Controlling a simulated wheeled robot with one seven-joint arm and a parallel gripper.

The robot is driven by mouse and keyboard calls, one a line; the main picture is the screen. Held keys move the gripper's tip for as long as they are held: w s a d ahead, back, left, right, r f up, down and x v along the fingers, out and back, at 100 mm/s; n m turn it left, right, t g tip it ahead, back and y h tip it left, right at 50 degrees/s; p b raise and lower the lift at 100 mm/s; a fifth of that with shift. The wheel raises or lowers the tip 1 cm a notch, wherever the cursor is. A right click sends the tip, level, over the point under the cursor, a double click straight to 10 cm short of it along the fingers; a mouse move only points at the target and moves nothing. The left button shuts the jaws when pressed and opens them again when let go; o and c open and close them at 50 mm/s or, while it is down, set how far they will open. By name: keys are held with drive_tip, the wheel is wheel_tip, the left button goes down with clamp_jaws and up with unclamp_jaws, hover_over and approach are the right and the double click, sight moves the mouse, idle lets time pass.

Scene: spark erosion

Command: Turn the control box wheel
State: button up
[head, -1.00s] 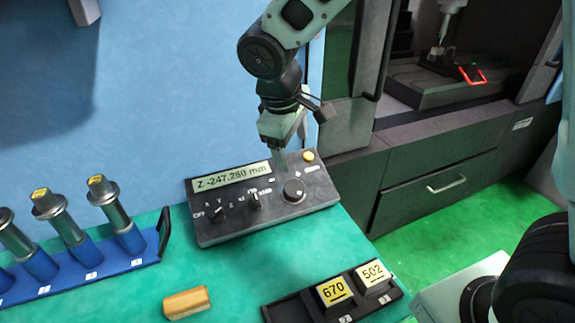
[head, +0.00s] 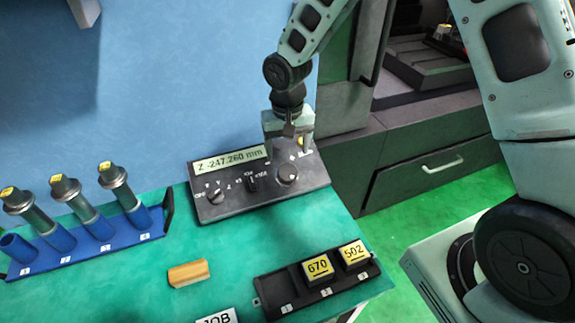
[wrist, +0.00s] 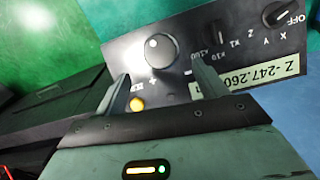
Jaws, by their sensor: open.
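The control box (head: 235,202) is a dark panel at the back edge of the green table. Its round wheel (head: 288,174) sits at the right of the panel and also shows in the wrist view (wrist: 160,47). The display (head: 231,161) reads Z -247.260 mm. My gripper (head: 290,152) is over the back right part of the box, just behind the wheel. In the wrist view my gripper (wrist: 160,85) is open. Its two fingers are apart, with the wheel beyond their tips and roughly between them. No contact with the wheel shows.
Two selector knobs (head: 252,184) stand left of the wheel, and a yellow button (wrist: 136,104) lies near one finger. A blue rack (head: 90,252) with metal holders is at left. A wooden block (head: 188,273) and a black tray (head: 285,289) with yellow-labelled blocks are in front.

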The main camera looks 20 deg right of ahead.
sight(288, 171)
wheel_tip(288, 171, down, 8)
drive_tip(key=shift+r+p, duration=0.2)
drive_tip(key=shift+p, duration=0.45)
drive_tip(key=shift+c, duration=0.3)
drive_tip(key=c, duration=0.8)
